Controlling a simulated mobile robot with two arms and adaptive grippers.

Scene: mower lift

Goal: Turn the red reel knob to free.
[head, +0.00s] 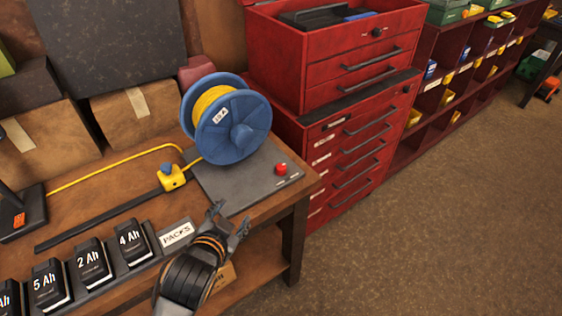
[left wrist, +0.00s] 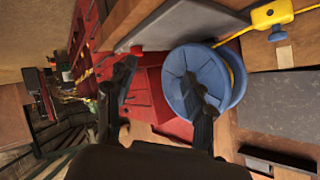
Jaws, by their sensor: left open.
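The red reel knob (head: 281,168) sits on the right part of a grey base plate (head: 238,187), beside a blue reel (head: 241,128) wound with yellow line. My left gripper (head: 229,212) is open and empty, in front of the plate and left of the knob in the head view. In the left wrist view the knob (left wrist: 136,49) shows small near the upper end of the left finger, and the reel (left wrist: 185,85) lies partly behind the right finger. The gripper (left wrist: 165,85) appears apart from both. The knob's pointer and markings are too small to read. My right gripper is not in view.
A yellow line guide (head: 172,178) with a blue knob stands left of the plate. Several black battery packs (head: 132,243) line the bench front beside a PACKS label (head: 177,234). A red tool cabinet (head: 350,150) stands right of the bench.

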